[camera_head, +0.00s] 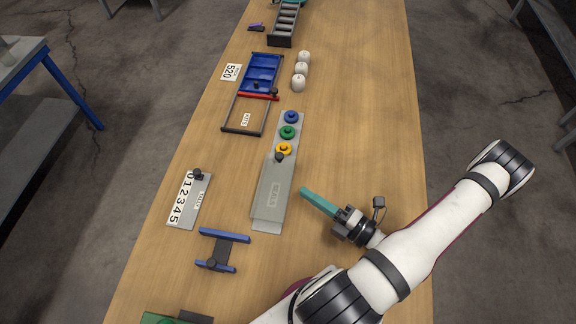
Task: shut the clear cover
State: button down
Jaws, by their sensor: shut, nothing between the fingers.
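A see-through panel (249,109) with a white label lies in a dark frame, with wood showing through it. A red bar (258,97) crosses its far end, beside the open blue compartments (262,68). A grey, partly see-through cover (272,194) with a dark knob (279,157) lies along a strip below blue, green and yellow round pieces, which are uncovered. I cannot tell for certain which of these is the clear cover. My gripper (305,192), with teal fingers, is shut and empty, just right of the grey cover and apart from it.
White round objects (301,69) stand right of the blue compartments. A numbered plate (189,200) and a blue-barred fixture (222,249) lie to the left. A dark slotted rack (284,23) is at the back. The table's right side beyond my gripper is clear.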

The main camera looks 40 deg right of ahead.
aim_at(289, 174)
jog(key=x, duration=0.6)
jog(key=shift+s+a, duration=0.1)
jog(key=w+d, duration=0.1)
jog(key=w, duration=0.2)
jog(key=shift+d, duration=0.4)
jog(key=shift+w+d, duration=0.15)
jog(key=shift+w, duration=0.05)
jog(key=w+d, duration=1.3)
jog(key=shift+w+d, duration=0.4)
jog(key=shift+s+a, duration=0.1)
